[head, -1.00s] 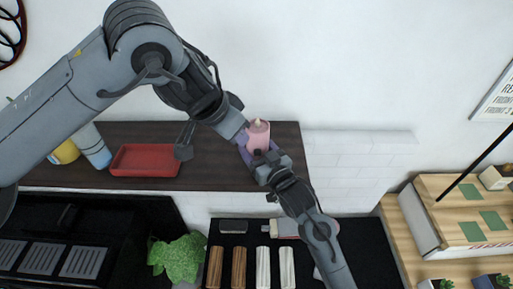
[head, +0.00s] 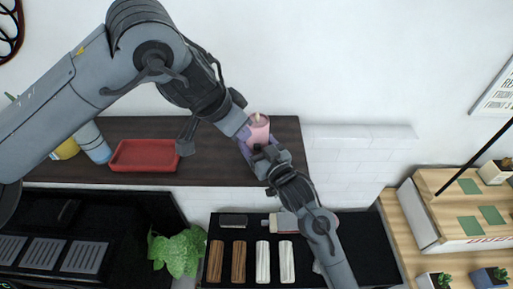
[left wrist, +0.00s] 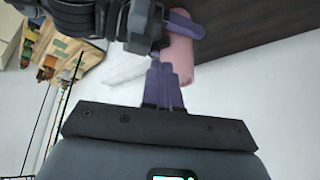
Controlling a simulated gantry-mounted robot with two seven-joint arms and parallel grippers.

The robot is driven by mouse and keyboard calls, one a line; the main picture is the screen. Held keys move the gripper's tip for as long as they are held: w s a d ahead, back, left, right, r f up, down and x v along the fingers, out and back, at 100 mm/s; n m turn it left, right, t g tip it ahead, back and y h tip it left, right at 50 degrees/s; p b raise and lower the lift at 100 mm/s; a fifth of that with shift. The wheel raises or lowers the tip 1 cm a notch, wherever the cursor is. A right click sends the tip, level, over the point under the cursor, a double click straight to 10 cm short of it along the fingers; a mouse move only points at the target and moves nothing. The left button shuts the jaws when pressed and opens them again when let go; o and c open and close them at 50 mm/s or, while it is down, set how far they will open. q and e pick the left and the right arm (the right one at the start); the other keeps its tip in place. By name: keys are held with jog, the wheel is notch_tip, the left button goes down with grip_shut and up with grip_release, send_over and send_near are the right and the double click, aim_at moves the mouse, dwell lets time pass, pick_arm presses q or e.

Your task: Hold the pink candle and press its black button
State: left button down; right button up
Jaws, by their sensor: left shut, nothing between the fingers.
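The pink candle (head: 258,128), a short cylinder with a pale flame-shaped tip, is upright in front of the dark brown shelf's right part. My right gripper (head: 262,151) comes from below with its purple fingers around the candle's lower part; it also shows in the left wrist view (left wrist: 182,24), a finger across the candle (left wrist: 178,58). My left gripper (head: 243,133) is shut and empty, its tips close at the candle's left side. In the left wrist view its purple fingers (left wrist: 163,72) are together beside the candle; contact is unclear. I cannot make out the black button.
The dark brown shelf (head: 215,163) runs along the white wall. A red tray (head: 143,155) and a blue-white container (head: 92,145) stand on its left part. Below are a green plant (head: 178,253) and a black tray (head: 350,235) with brown and white bars. Open air surrounds the candle above.

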pick_arm(q)
jog(key=s+d+f+m+t+h, duration=0.25)
jog(key=d+f+m+t, duration=0.3)
jog(key=d+m, duration=1)
jog(key=s+a+m+t+y, duration=0.5)
jog(key=s+a+m, duration=0.5)
jog(key=a, duration=0.2)
jog(key=shift+s+m+y, duration=0.2)
jog(key=shift+m+y, duration=0.15)
jog(key=shift+y, duration=0.5)
send_near(257, 146)
jog(key=x, duration=0.4)
jog(key=shift+w+f, duration=0.1)
jog(key=shift+f, duration=0.25)
jog(key=shift+x, duration=1.05)
jog(key=shift+w+r, duration=0.1)
jog(key=shift+r, duration=0.15)
